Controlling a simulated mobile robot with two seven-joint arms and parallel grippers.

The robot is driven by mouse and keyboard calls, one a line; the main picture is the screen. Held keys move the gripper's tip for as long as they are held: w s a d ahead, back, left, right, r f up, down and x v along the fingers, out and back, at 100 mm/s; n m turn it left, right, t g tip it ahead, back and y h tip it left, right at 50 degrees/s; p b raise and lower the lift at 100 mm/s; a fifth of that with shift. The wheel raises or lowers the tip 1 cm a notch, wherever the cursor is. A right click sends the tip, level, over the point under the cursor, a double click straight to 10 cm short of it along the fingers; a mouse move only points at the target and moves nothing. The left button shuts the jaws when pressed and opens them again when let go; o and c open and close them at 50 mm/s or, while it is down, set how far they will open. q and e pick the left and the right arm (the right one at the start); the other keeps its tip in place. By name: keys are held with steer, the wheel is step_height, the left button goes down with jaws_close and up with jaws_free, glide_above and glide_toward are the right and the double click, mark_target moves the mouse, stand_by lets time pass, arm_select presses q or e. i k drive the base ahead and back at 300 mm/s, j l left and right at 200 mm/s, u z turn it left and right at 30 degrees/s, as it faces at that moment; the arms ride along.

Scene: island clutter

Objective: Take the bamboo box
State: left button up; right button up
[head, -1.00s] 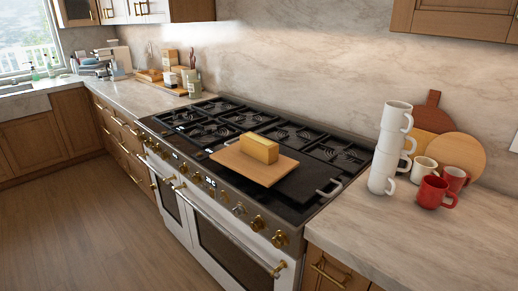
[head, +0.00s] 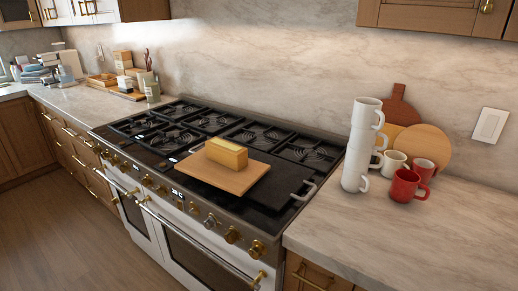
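A box-shaped yellow-tan block (head: 226,153), which may be the bamboo box, sits on a wooden board (head: 232,180) on the stove's dark griddle. Other small wooden boxes or blocks (head: 123,62) stand stacked on the far left counter, too small to tell apart. Neither of my grippers is in the head view.
The stove (head: 180,140) fills the middle, with black grates and a griddle handle at its right. A tall stack of white mugs (head: 361,145) stands on the right counter beside red mugs (head: 404,186) and leaning round boards (head: 423,148). The right counter's front is clear.

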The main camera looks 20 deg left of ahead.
mark_target(232, 156)
steer(key=i+j+z, duration=0.25)
steer(key=j, duration=0.15)
steer(key=j+z, duration=0.25)
steer(key=j, duration=0.2)
steer(key=i+j, duration=0.1)
steer(key=j, duration=0.35)
steer(key=i+j+z, duration=0.15)
steer(key=j, duration=0.3)
